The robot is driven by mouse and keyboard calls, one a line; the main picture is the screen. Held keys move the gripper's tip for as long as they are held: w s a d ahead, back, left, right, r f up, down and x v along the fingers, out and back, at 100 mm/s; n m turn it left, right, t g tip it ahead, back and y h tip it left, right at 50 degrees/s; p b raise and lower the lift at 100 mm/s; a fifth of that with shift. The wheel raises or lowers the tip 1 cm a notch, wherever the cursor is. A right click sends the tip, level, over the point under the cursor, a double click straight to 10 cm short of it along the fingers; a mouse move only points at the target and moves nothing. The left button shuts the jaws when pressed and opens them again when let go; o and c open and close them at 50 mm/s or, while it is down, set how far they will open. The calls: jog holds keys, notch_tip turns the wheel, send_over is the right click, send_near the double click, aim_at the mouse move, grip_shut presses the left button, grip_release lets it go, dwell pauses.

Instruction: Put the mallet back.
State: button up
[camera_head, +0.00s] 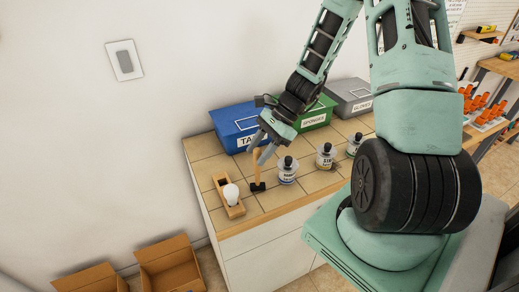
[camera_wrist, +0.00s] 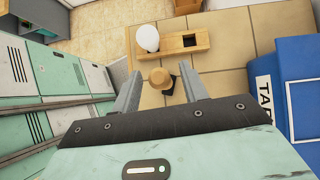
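The mallet (camera_head: 256,167) stands upright on the tiled counter, its black head down and its tan handle pointing up. In the wrist view its round handle end (camera_wrist: 161,77) shows between the fingertips, with a dark bit of the head behind it. My gripper (camera_head: 262,147) is above the counter at the top of the handle, pointing down. In the wrist view my gripper (camera_wrist: 160,85) is open, with a gap on both sides of the handle. I cannot tell how deep the handle reaches between the fingers.
A wooden block (camera_head: 235,209) with a white bulb (camera_head: 231,194) lies left of the mallet. Several labelled jars (camera_head: 287,172) stand to its right. Blue (camera_head: 228,120), green (camera_head: 318,112) and grey (camera_head: 345,92) bins line the wall. Open cardboard boxes (camera_head: 168,263) are on the floor.

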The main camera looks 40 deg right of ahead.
jog(key=shift+r, duration=0.1)
jog(key=b+v, duration=0.2)
jog(key=v, duration=0.9)
jog(key=s+a+r+n+g+h, duration=0.1)
jog(key=a+r+n+g+h, duration=0.15)
jog(key=a+n, duration=0.7)
jog(key=s+a+n+h, duration=0.2)
jog(key=s+a+n, duration=0.5)
jog(key=a+n, duration=0.2)
jog(key=s+a+r+n+h, duration=0.1)
jog(key=s+a+n+h, duration=0.1)
jog(key=s+a+n, duration=0.6)
jog(key=a+n+t, duration=0.1)
jog(key=a, duration=0.3)
jog(key=shift+s+n+h, duration=0.3)
jog(key=shift+n+h, duration=0.05)
jog(key=shift+a, duration=0.1)
